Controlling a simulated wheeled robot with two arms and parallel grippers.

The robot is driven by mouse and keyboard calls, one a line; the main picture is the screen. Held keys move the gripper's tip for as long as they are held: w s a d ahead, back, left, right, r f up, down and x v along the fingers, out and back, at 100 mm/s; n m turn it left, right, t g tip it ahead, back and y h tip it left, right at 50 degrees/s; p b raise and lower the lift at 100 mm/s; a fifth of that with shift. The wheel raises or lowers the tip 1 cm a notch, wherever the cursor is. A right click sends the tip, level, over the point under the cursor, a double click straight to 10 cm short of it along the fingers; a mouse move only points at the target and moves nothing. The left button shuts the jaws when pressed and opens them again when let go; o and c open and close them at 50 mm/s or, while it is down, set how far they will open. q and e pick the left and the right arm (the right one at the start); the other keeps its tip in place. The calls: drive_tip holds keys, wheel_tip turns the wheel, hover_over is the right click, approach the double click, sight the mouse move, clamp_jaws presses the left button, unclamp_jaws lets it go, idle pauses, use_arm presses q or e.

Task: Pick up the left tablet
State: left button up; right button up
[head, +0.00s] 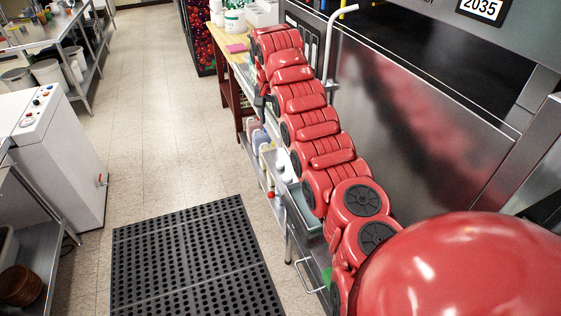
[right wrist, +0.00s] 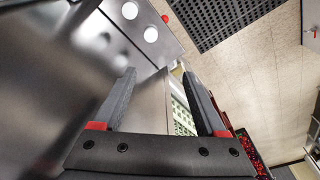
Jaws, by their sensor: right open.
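I cannot make out a tablet for certain in either view. Two white round discs, one (right wrist: 130,10) and another (right wrist: 150,33), lie on a grey metal surface at the top of the right wrist view. I cannot tell if they are tablets. My right gripper (right wrist: 157,75) is open, with its dark fingers apart and nothing seen between them. The discs are beyond the fingertips, apart from them. In the head view my red right arm reaches from the lower right to the top middle and hides part of the counter. My left gripper is not in view.
A steel machine front (head: 400,120) stands close along the right of my arm. A white tub (head: 234,22) and a pink item (head: 236,48) are on the wooden counter. A black perforated mat (head: 190,260) lies on the floor. The tiled aisle is clear.

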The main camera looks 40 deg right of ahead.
drive_tip(key=s, duration=0.1)
drive_tip(key=p, duration=0.3)
hover_over(280, 163)
drive_tip(key=shift+g, duration=0.4)
wheel_tip(280, 163, down, 10)
drive_tip(key=shift+s+a+f, duration=0.1)
drive_tip(key=shift+f, duration=0.4)
drive_tip(key=p, duration=0.1)
drive_tip(key=f+p, duration=0.2)
drive_tip(key=shift+s+a+f, duration=0.2)
drive_tip(key=shift+s+f, duration=0.05)
drive_tip(key=shift+w+d+f, duration=0.1)
drive_tip(key=shift+f, duration=0.9)
drive_tip(key=shift+w+d+f, duration=0.1)
drive_tip(key=shift+f, duration=0.45)
